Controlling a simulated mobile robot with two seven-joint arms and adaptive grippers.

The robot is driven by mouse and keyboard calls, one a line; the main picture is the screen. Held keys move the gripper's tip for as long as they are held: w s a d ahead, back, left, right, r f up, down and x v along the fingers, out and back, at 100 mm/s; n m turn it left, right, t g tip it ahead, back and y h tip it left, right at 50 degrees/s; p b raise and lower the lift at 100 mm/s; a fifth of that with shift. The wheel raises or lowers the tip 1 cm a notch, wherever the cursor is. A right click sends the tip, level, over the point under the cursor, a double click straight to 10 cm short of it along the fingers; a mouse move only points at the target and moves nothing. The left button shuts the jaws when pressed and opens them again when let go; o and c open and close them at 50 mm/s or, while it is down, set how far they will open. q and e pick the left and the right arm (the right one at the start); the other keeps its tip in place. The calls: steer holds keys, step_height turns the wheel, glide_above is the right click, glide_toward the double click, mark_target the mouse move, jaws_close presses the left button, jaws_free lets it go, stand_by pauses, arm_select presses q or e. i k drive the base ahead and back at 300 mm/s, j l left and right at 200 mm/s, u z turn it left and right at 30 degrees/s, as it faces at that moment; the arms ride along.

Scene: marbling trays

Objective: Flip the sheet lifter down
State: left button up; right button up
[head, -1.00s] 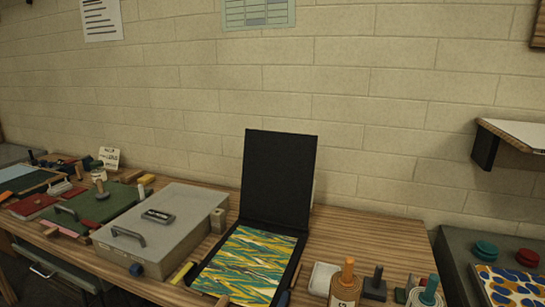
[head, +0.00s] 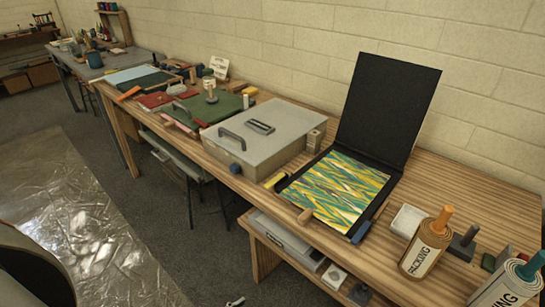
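A black flat panel (head: 388,108), which looks like the sheet lifter, stands raised and leans slightly back. It is joined at its lower edge to the back of a low black tray (head: 364,228). A marbled sheet (head: 335,187) in green, yellow and white lies flat in the tray, uncovered. Neither of my grippers is in view.
A grey metal case (head: 285,152) with a handle stands left of the tray. A shelf with a grey box (head: 287,238) is below. Floor in front is open, with plastic sheeting (head: 85,220).

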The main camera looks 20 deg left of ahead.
mark_target(135, 90)
steer(key=u, duration=1.7)
steer(key=i+j+z, duration=0.2)
steer(key=i, duration=0.3)
steer(key=i+j+z, duration=0.15)
steer(key=i+j, duration=0.3)
steer(key=i+j+z, duration=0.2)
steer(key=i+j, duration=0.2)
steer(key=i+j+z, duration=0.2)
steer(key=i+j, duration=0.2)
steer(key=i+j+z, duration=0.15)
steer(key=i+j, duration=0.2)
steer(key=j, duration=0.3)
steer(key=i+j+z, duration=0.2)
steer(key=i+j, duration=0.15)
steer(key=j, duration=0.2)
